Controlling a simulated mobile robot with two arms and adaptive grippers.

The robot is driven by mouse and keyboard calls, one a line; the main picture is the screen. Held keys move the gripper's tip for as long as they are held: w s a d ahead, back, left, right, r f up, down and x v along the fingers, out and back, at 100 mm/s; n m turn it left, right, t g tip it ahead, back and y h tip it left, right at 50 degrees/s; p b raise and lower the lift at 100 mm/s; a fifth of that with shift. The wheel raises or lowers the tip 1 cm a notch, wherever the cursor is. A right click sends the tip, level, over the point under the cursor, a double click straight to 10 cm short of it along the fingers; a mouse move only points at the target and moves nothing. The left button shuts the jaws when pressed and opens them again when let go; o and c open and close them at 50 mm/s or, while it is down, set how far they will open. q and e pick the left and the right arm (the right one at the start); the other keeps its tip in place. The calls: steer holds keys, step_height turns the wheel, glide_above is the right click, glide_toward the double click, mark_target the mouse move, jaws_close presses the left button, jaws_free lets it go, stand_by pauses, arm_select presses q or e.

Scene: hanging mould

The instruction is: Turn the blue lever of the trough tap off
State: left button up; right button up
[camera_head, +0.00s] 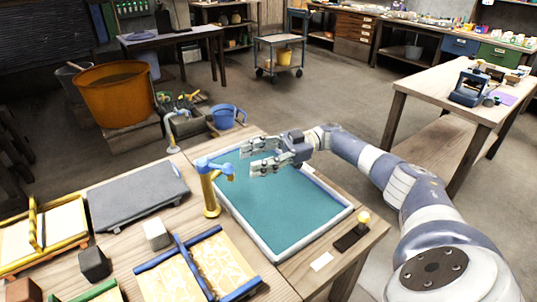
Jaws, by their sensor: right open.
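The trough tap (210,192) is a yellow post with a blue top and spout, standing at the left edge of the trough. Its blue lever (203,163) sits on top, with the blue spout pointing right over the trough. I cannot tell the lever's exact angle, or whether water runs. The trough (287,252) has a pale rim and teal liquid inside. My right gripper (249,161) is open and empty, above the far part of the trough. Its fingers point left toward the lever, with a gap between. My left gripper is out of view.
A grey tap (173,128) stands farther back beside a blue jug (228,117) and an orange tub (116,95). A grey slab (138,192), blue-edged frames (197,268) and small blocks lie left of the trough. A knob (363,217) stands at its right corner.

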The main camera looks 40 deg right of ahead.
steer(key=shift+v, duration=2.4)
steer(key=shift+a, duration=0.1)
